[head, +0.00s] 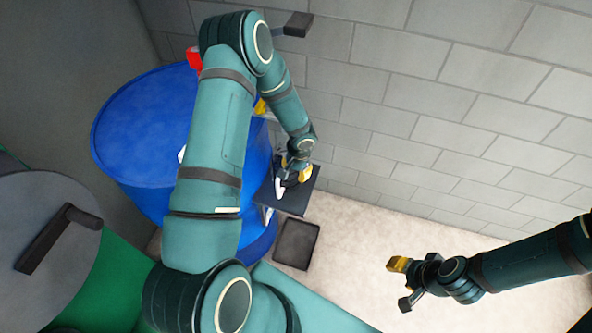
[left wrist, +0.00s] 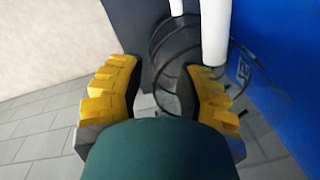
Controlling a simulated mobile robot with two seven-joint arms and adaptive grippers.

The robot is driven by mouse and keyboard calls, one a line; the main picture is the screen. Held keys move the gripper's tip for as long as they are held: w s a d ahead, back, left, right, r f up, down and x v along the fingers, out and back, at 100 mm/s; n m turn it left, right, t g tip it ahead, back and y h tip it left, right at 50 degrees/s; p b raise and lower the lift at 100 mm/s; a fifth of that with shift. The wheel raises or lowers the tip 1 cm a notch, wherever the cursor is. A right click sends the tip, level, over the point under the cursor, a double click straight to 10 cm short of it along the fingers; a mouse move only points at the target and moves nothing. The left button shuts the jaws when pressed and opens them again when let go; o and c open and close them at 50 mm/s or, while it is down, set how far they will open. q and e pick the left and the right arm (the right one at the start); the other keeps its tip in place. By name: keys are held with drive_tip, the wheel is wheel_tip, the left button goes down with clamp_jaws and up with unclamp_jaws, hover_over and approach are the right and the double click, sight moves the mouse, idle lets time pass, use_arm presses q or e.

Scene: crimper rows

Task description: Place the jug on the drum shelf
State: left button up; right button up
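The dark drum shelf (head: 296,200) juts from the side of the blue drum (head: 140,125). My left gripper (head: 297,172) is over the shelf. In the left wrist view its yellow-padded fingers (left wrist: 160,95) stand apart, with thin dark loops beyond and between them. A white piece (head: 279,188) shows by the gripper; white tubes (left wrist: 215,35) show close to the right finger in the wrist view. I cannot tell whether these belong to the jug, and I cannot clearly make out a jug. My right gripper (head: 402,284) is open and empty, over the pale floor.
A dark tray (head: 297,243) is below the shelf. A red item (head: 194,59) shows at the drum's far edge, partly hidden by my left arm. A grey block wall (head: 430,100) runs behind. A grey round top with a dark bar (head: 45,240) is at left. Pale floor is clear at right.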

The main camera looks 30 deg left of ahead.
use_arm(q)
drive_tip(key=shift+r, duration=0.1)
wheel_tip(320, 180, up, 12)
drive_tip(key=d+p, duration=0.2)
drive_tip(key=s+d+f+n+t+h, duration=0.1)
drive_tip(key=s+d+f+h, duration=0.1)
drive_tip(key=s+d, duration=0.5)
drive_tip(key=s+d+f+n+h, duration=0.2)
drive_tip(key=s+d+f+h, duration=0.1)
drive_tip(key=s+d, duration=0.4)
drive_tip(key=d, duration=0.3)
drive_tip(key=shift+d+f+n+t, duration=0.3)
drive_tip(key=shift+d+t, duration=0.1)
drive_tip(key=shift+a, duration=0.1)
